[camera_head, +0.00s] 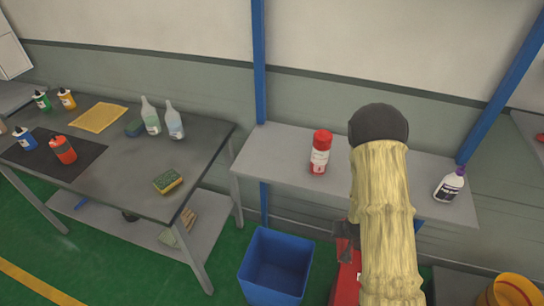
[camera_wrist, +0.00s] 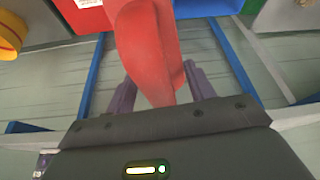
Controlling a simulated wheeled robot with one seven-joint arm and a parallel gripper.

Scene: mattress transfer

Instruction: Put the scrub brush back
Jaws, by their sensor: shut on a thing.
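My gripper (camera_wrist: 158,88) is shut on a smooth red thing (camera_wrist: 145,45), which fits the scrub brush. In the wrist view it stands out from between the two purplish fingers, with a rounded body toward the top of the picture. No bristles can be made out. In the head view my gripper (camera_head: 346,236) is a small dark shape left of my tan-sleeved arm, over a red bin (camera_head: 346,284). There I cannot tell the held red thing from the bin's red.
A wall shelf (camera_head: 270,150) bears a red-capped can (camera_head: 320,152) and a white bottle (camera_head: 450,184). A dark table (camera_head: 130,180) at left holds several bottles and sponges. A blue bin (camera_head: 275,268) and a yellow bucket (camera_head: 512,290) flank the red bin. The shelf's middle is hidden by my arm.

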